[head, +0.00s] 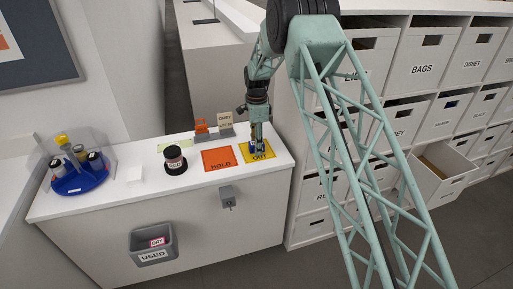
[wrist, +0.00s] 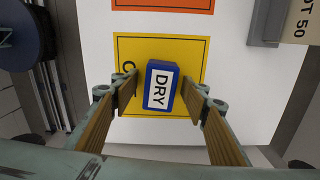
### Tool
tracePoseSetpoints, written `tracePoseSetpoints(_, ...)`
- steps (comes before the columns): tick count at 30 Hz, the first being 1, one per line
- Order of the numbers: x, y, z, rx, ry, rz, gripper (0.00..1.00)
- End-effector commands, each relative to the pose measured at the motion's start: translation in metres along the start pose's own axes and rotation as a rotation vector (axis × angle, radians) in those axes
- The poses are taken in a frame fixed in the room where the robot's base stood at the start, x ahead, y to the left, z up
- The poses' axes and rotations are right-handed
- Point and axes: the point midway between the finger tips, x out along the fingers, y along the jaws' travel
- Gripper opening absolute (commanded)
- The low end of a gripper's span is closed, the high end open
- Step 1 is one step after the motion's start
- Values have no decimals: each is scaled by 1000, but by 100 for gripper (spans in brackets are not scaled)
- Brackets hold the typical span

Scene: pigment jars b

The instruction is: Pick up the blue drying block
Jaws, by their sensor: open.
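The blue drying block (wrist: 161,88), with a white label reading DRY, sits on the yellow OUT mat (wrist: 190,50) in the wrist view. In the head view the block (head: 252,147) is small and partly covered by my gripper (head: 258,149). In the wrist view my gripper (wrist: 163,98) is open, with one wood-coloured finger on each side of the block. Gaps show between the fingers and the block, so they look apart from it. Part of the mat's lettering is hidden behind the left finger.
The orange HOLD mat (head: 219,159) is bare beside the yellow mat. A grey holder with a GREY card (head: 224,122) stands behind. A grey USED bin (head: 153,245) hangs on the counter front.

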Motion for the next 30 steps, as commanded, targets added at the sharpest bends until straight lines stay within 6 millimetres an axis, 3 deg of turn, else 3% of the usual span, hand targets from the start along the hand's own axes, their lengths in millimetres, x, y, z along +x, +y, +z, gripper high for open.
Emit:
tracePoseSetpoints(2,0,0,0,0,0,0,42)
tracePoseSetpoints(11,0,0,0,0,0,0,15)
tracePoseSetpoints(23,-2,0,0,0,0,0,15)
tracePoseSetpoints(30,-15,-1,0,0,0,-2,15)
